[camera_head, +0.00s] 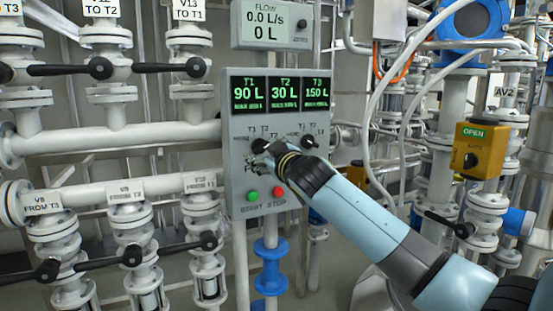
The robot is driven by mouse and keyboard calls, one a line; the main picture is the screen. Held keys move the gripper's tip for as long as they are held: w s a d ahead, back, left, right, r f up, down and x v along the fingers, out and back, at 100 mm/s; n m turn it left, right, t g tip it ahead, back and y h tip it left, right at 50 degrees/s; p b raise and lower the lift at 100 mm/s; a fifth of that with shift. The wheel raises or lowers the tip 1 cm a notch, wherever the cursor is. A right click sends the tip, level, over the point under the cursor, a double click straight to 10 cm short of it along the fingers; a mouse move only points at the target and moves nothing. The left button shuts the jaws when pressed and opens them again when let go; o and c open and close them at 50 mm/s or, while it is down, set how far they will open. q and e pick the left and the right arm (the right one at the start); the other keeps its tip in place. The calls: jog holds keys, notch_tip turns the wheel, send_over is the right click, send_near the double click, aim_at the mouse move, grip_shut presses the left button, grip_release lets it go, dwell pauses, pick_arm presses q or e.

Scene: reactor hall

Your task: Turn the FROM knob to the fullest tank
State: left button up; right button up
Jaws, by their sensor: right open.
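A grey control panel (237,190) stands in the middle. Its screens read T1 90 L (249,93), T2 30 L (283,93) and T3 150 L (316,93). Two black knobs sit below the screens. The left one, taken as the FROM knob (259,145), is partly hidden by my right gripper. The other knob (309,141) is clear, to the right. My right gripper (262,160) is open in front of the panel, just below the left knob; I cannot tell whether it touches. My right arm comes in from the lower right. My left gripper does not show.
A green button (253,195) and a red button (278,192) sit low on the panel. A flow display (265,22) above reads 0.0 L/s and 0 L. White pipes with black-handled valves (196,68) crowd the left. A yellow box (479,150) marked OPEN is at right.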

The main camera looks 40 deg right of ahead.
jog(key=v, duration=0.9)
jog(key=shift+s, duration=0.2)
jog(key=s+f+m+g+b, duration=0.1)
jog(key=s+f+g, duration=0.3)
jog(key=f, duration=1)
jog(key=s+f+g+y, duration=0.15)
jog(key=s+f, duration=0.35)
jog(key=f, duration=0.8)
jog(key=s+f+m+g+b, duration=0.1)
jog(key=s+f+g, duration=0.3)
jog(key=f, duration=1)
jog(key=s+a+f+g, duration=0.3)
jog(key=s+f, duration=1.1)
jog(key=s, duration=0.2)
jog(key=s+a+f+g, duration=0.1)
jog(key=s+f, duration=0.2)
jog(key=s, duration=0.5)
jog(key=s+a+f+g+y, duration=0.1)
jog(key=s+a+f, duration=0.1)
jog(key=s+f, duration=0.2)
jog(key=s+a+f+g+y+b, duration=0.1)
jog(key=s+f+g, duration=0.1)
jog(key=s, duration=0.9)
jog(key=shift+s+a+f+m, duration=0.35)
jog(key=shift+f+m, duration=0.05)
jog(key=shift+f, duration=0.3)
